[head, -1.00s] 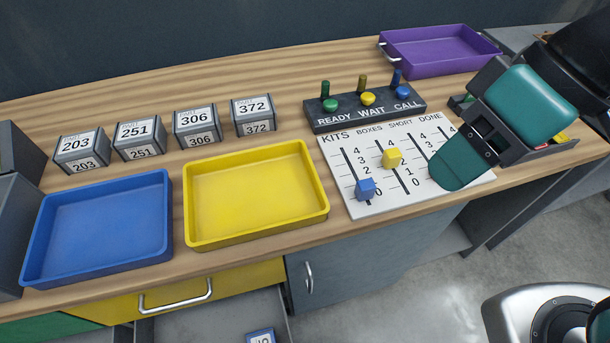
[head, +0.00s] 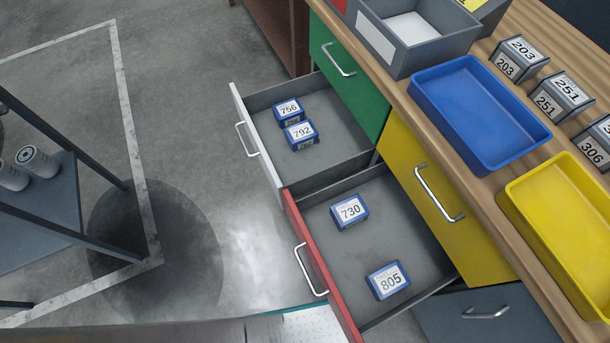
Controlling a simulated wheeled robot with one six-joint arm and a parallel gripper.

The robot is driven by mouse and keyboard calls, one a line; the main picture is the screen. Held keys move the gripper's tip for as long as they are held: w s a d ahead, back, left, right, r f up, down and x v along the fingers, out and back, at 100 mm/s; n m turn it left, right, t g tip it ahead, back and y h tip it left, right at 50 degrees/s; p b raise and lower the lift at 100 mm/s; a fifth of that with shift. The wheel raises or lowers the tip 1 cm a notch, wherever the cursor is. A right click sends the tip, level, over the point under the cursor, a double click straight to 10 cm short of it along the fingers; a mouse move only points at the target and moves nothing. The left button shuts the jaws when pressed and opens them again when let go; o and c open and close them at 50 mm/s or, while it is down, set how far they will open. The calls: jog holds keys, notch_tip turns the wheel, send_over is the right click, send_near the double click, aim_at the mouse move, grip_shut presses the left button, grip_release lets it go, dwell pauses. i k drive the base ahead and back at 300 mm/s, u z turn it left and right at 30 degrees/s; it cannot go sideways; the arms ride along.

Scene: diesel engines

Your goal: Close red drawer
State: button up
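The red drawer (head: 321,268) is pulled out from the workbench, low and near the middle of the head view. Its red front faces left and carries a silver bar handle (head: 309,270). Inside its grey tray lie two blue blocks, one labelled 730 (head: 349,211) and one labelled 805 (head: 387,281). My gripper is not in this view.
A white-fronted drawer (head: 257,142) is also open beside it, holding blocks 756 (head: 288,110) and 792 (head: 300,133). The green drawer (head: 346,80) and yellow drawer (head: 431,187) are shut. A dark shelf rack (head: 45,215) stands left; floor between is clear.

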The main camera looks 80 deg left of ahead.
aim_at(394, 229)
jog(key=u, duration=0.7)
jog(key=k, duration=0.8)
jog(key=z, duration=1.4)
jog(key=k, duration=0.65)
jog(key=u, duration=1.25)
